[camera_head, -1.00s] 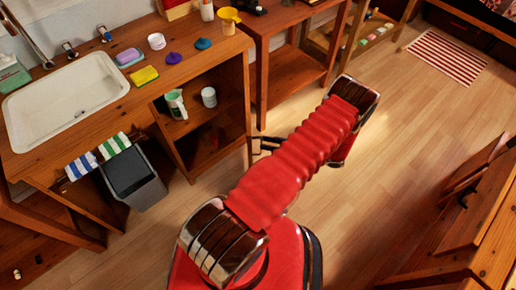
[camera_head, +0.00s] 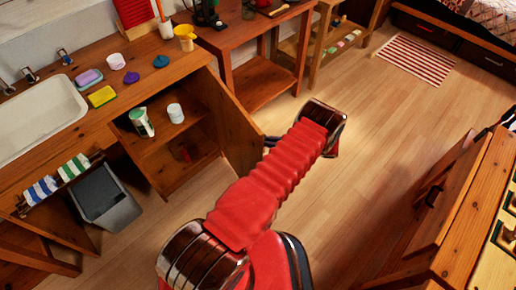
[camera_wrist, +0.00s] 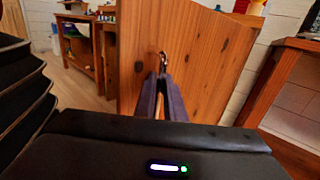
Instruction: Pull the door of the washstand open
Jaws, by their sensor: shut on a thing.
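The washstand (camera_head: 85,133) is a wooden cabinet with a white sink at the left of the head view. Its door (camera_head: 229,122) stands open on the right side of the cupboard, inner face showing. In the wrist view the door (camera_wrist: 200,60) fills the middle as an upright wooden panel. A small metal handle (camera_wrist: 163,58) is on its face. My gripper (camera_wrist: 164,84) is shut on the handle, fingers pointing at the door. In the head view my gripper (camera_head: 270,142) is mostly hidden behind the door's edge and my arm.
A green-and-white bottle (camera_head: 141,122) and a white cup (camera_head: 176,113) stand on the cupboard shelf. A grey bin (camera_head: 106,197) is at the left. A wooden table (camera_head: 250,42) stands behind. A wooden drawer unit (camera_head: 470,205) is at the right. Open floor lies between.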

